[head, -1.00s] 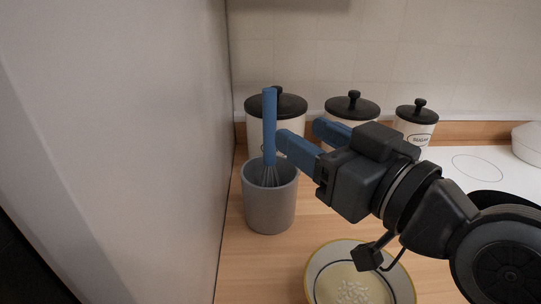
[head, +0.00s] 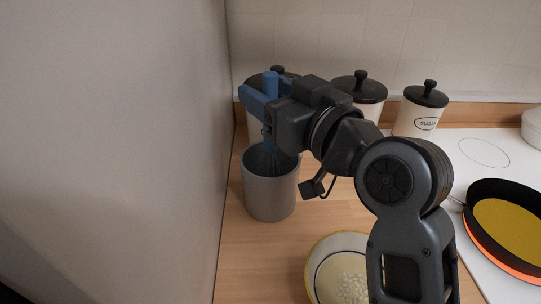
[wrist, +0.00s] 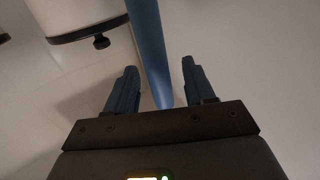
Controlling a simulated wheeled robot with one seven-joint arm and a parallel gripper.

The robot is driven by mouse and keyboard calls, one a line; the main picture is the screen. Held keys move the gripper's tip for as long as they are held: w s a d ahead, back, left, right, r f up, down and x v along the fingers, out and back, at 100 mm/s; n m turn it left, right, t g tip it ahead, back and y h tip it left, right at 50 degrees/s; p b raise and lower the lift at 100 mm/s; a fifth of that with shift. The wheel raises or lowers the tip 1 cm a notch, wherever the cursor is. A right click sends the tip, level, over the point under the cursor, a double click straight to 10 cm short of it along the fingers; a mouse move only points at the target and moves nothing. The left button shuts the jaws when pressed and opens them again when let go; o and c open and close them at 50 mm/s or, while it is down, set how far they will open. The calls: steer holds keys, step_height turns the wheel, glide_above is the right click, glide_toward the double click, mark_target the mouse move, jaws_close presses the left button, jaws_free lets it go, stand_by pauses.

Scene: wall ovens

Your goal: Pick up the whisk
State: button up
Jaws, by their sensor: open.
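The whisk (head: 271,82) stands upright in a grey cup (head: 271,190), its blue handle rising above the rim and its wires down inside. My gripper (head: 258,97) is at the handle above the cup, with its blue fingers pointing left. In the wrist view the blue handle (wrist: 150,50) runs between the two fingers of my gripper (wrist: 157,78). The fingers are apart, with a gap on each side of the handle. My gripper hides part of the handle in the head view.
Canisters with black lids (head: 358,87) stand behind, near the tiled wall. A yellow-rimmed bowl (head: 318,257) holds small white pieces in front. A pan (head: 507,225) sits on the white stove at the right. A tall grey panel (head: 120,150) rises close to the cup's left.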

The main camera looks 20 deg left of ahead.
jaws_close()
stand_by(0.5)
